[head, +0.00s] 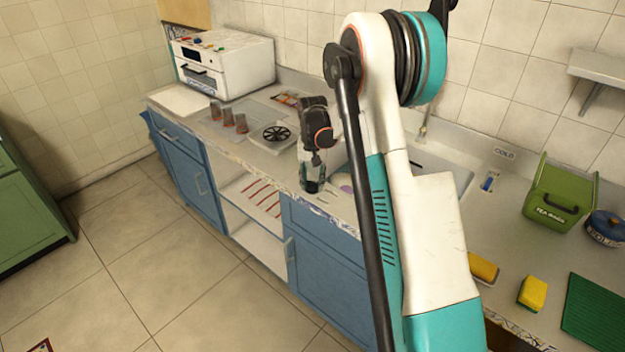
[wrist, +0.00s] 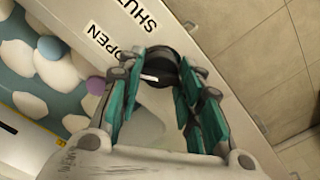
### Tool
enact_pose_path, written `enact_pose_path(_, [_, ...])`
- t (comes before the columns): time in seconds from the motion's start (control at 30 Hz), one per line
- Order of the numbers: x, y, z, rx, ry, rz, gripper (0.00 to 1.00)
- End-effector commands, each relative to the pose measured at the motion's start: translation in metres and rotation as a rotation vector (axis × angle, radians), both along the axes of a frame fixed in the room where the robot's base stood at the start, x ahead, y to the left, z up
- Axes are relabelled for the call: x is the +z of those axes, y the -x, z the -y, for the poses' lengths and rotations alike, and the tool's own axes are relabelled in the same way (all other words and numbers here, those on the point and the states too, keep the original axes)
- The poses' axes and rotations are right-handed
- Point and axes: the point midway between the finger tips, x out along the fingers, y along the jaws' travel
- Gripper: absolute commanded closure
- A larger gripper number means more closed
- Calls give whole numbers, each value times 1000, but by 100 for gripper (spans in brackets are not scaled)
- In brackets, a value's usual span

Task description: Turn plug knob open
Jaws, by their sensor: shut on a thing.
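The plug knob (wrist: 160,66) is round and black with a short white line on it. It sits beside the printed labels OPEN (wrist: 102,40) and SHUT (wrist: 137,14) in the wrist view. The white line lies roughly crosswise in the picture; I cannot tell for sure which label it marks. My gripper (wrist: 163,75) has its teal fingers on either side of the knob, shut on it. In the head view my gripper (head: 313,178) reaches down at the counter's front edge, and the knob is hidden there.
The sink (head: 440,168) lies behind my arm. Brown glasses (head: 228,117) and a white appliance (head: 225,65) stand at the left. A green tea bag box (head: 560,195), blue pot (head: 606,228) and yellow sponge (head: 532,293) are at the right. The floor in front is clear.

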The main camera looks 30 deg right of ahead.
Motion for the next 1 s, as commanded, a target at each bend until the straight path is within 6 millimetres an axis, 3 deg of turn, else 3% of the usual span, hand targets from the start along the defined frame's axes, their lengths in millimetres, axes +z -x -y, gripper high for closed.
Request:
enact_pose_path(0.4, [0,-1,0,181,1,1,91])
enact_pose_path(0.93, [0,-1,0,204,1,1,91])
enact_pose_path(0.97, [0,-1,0,204,1,1,65])
enact_pose_path(1.0, [0,-1,0,204,1,1,56])
